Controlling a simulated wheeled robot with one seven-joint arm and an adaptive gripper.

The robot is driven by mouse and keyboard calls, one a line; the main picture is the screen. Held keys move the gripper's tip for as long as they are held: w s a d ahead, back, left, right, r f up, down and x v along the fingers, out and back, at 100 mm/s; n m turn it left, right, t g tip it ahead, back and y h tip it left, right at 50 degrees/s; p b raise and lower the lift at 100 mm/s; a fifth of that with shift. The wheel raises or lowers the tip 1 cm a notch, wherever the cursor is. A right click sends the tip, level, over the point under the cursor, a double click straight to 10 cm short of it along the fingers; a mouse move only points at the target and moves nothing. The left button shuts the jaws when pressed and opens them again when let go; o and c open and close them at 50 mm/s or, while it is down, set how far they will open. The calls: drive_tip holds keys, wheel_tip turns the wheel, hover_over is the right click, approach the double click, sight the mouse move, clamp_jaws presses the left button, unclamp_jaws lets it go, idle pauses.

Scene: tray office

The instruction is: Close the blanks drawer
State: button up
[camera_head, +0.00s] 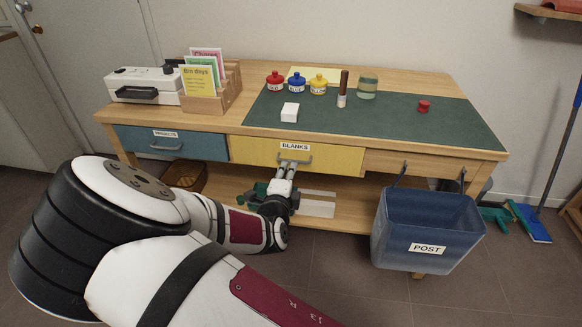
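The blanks drawer (250,150) has a yellow front with a white "BLANKS" label and a grey bar handle. It sits in the middle of the bench front. Its front looks about level with the panels on either side, with no clear gap showing; a small opening cannot be ruled out from this angle. My gripper (287,168) is at the drawer's handle (305,161), reaching up from below and in front. Its fingertips overlap the handle in the picture. Whether they touch or hold it is too small to tell.
The blue projects drawer (200,146) is to the left. A blue "POST" bin (425,225) hangs at the right front. The bench top (400,125) carries ink jars, a stamp, a white block and a card rack (228,92). A lower shelf (345,213) lies behind my arm.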

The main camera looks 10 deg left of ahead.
drive_tip(key=shift+v, duration=2.05)
drive_tip(key=s+d+r+m+g+h, duration=0.1)
drive_tip(key=d+r+m+g+h, duration=0.1)
drive_tip(key=d+r+m+h, duration=0.6)
drive_tip(key=d+r+m+g+h, duration=0.15)
drive_tip(key=d+r+m, duration=0.25)
drive_tip(key=d+m, duration=0.8)
drive_tip(key=s+d+r+m+g, duration=0.3)
drive_tip(key=s+d+m+g, duration=0.2)
drive_tip(key=s+d+m, duration=0.35)
drive_tip(key=s+d+r+m+g, duration=0.3)
drive_tip(key=s+d+m+g, duration=0.2)
drive_tip(key=s+d+m, duration=0.35)
drive_tip(key=s+a+r+m+g+y, duration=0.15)
drive_tip(key=s+a+m+y, duration=0.3)
drive_tip(key=s+m, duration=0.5)
drive_tip(key=s+a+r+m+y, duration=0.2)
drive_tip(key=s+a+m+y, duration=0.35)
drive_tip(key=s, duration=0.65)
wheel_tip(320, 180, up, 24)
drive_tip(key=d+m+t+p, duration=0.1)
drive_tip(key=t+p, duration=0.2)
drive_tip(key=p, duration=1.9)
drive_tip(key=shift+d+r+m+t, duration=0.2)
drive_tip(key=shift+d+m+t, duration=0.05)
drive_tip(key=shift+m+t, duration=0.05)
